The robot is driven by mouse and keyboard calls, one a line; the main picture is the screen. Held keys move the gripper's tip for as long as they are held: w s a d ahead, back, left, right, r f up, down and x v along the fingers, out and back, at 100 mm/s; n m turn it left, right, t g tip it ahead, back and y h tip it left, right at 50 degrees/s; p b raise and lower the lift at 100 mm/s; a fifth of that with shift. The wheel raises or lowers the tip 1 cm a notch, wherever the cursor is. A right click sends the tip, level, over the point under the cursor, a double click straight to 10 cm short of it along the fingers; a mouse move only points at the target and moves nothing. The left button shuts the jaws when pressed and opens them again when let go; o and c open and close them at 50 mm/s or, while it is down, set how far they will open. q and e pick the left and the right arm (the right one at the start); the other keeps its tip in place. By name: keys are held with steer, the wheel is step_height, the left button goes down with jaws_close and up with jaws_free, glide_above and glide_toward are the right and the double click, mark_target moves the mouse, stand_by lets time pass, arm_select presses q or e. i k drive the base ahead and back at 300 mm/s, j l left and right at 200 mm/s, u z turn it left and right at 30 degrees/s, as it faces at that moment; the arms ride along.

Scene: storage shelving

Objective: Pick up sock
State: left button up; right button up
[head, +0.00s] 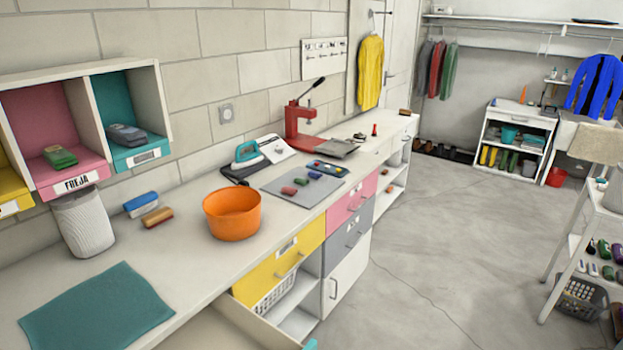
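No thing here is clearly a sock. A folded green item (60,157) lies in the pink cubby and a folded dark grey item (126,134) lies in the teal cubby; either may be a rolled sock, but I cannot tell. Small red, green and blue items (290,190) lie on a grey mat on the counter. More small dark and coloured items (604,250) lie on the cart at the right edge.
The long counter (185,262) holds an orange bucket (232,214), a teal cloth (95,308), a ribbed white container (83,222), brushes, an iron (248,154) and a red press (298,122). A lower compartment below holds a white basket (274,294). The concrete floor (450,240) is clear.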

mark_target(290, 192)
steer(key=i+l+u, duration=0.15)
steer(key=u, duration=0.25)
steer(key=i+l+u, duration=0.2)
steer(key=u, duration=0.25)
steer(key=i+l+u, duration=0.1)
steer(key=u, duration=0.3)
steer(key=l, duration=0.1)
